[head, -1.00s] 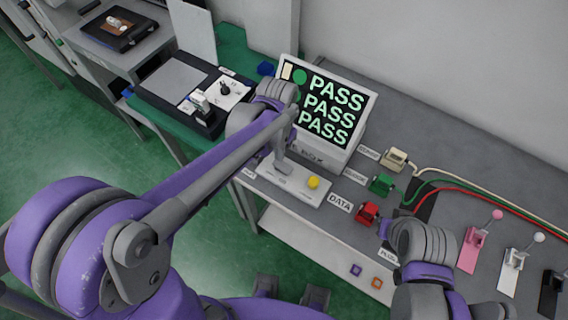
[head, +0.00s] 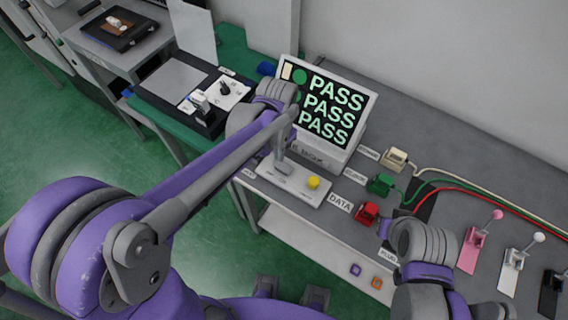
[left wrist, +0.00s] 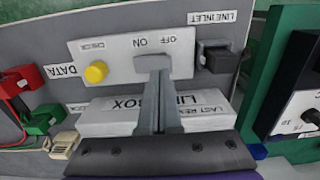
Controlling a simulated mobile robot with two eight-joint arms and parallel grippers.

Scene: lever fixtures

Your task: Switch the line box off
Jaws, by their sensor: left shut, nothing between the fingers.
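The line box (head: 335,150) is a white box with a screen (head: 328,107) reading PASS on three lines. At its front base is a pale panel (head: 308,190) with a yellow button (head: 313,182). In the left wrist view the panel (left wrist: 110,52) appears upside down, with ON and OFF labels and the yellow button (left wrist: 96,72). My left gripper (head: 281,168) is shut and empty, its fingertips at the panel just by the ON and OFF labels. The fingers (left wrist: 153,64) hide the switch itself, so its position and any contact cannot be told.
Red (head: 367,212), green (head: 380,184) and cream (head: 395,158) plugs with cables lie right of the box. Pink (head: 472,245) and white (head: 513,266) lever fixtures stand farther right. A black tray with a dial plate (head: 222,92) lies left. My right forearm is at lower right.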

